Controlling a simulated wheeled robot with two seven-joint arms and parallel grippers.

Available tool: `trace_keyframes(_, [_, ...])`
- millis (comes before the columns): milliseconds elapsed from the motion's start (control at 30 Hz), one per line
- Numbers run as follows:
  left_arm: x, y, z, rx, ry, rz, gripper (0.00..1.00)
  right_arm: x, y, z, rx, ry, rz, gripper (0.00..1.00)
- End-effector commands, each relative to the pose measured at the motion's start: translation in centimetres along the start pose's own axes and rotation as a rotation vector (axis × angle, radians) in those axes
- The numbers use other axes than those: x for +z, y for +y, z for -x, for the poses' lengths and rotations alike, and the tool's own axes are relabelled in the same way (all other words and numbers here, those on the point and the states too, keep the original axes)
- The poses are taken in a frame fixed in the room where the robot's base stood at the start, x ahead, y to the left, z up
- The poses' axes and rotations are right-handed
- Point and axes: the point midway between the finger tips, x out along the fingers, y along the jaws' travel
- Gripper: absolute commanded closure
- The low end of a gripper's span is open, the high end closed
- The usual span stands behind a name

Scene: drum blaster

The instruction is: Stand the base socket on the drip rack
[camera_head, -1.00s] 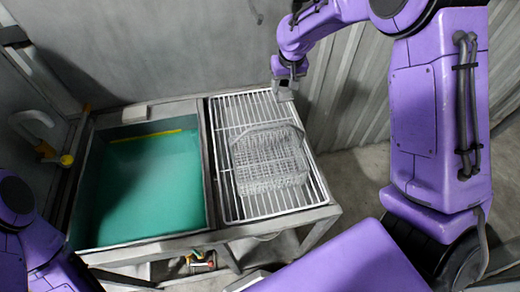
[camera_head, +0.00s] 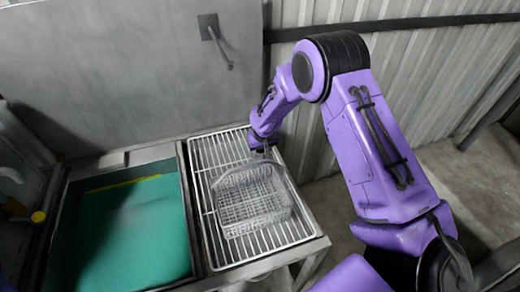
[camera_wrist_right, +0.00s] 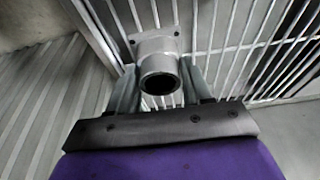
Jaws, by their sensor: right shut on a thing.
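The base socket (camera_wrist_right: 157,48) is a grey metal tube with a square flange that has holes in its corners. My right gripper (camera_wrist_right: 160,78) is shut on the tube, one finger on each side, with its open end facing the wrist camera. The flange is at the far end, over the right edge of the drip rack (camera_wrist_right: 235,45); I cannot tell whether it touches the bars. In the head view the right gripper (camera_head: 262,147) is at the rack's back right, and the socket is mostly hidden. The white wire rack (camera_head: 205,185) lies right of the sink. My left gripper is not in view.
A wire basket (camera_head: 252,202) stands on the rack, close in front of my right gripper. The sink (camera_head: 125,230) with green water is to the left. A corrugated wall (camera_head: 330,150) is behind and to the right. The rack's back left strip is free.

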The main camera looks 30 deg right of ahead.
Motion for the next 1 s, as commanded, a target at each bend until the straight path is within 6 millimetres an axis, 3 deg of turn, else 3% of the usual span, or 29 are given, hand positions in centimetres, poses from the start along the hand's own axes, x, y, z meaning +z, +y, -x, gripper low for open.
trace_keyframes(200, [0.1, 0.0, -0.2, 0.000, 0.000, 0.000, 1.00, 0.1, 0.0, -0.4, 0.000, 0.000, 0.000, 0.87])
trace_keyframes(233, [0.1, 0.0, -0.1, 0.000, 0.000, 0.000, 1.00, 0.1, 0.0, -0.3, 0.000, 0.000, 0.000, 0.41])
trace_keyframes(300, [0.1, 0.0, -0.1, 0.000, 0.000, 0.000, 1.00, 0.1, 0.0, -0.3, 0.000, 0.000, 0.000, 0.25])
trace_keyframes(667, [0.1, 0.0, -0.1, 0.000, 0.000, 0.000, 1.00, -0.1, 0.0, 0.5, 0.000, 0.002, 0.001, 0.25])
trace_keyframes(1000, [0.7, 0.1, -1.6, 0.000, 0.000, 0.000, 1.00, -0.1, 0.0, 8.7, -0.001, 0.005, 0.001, 0.25])
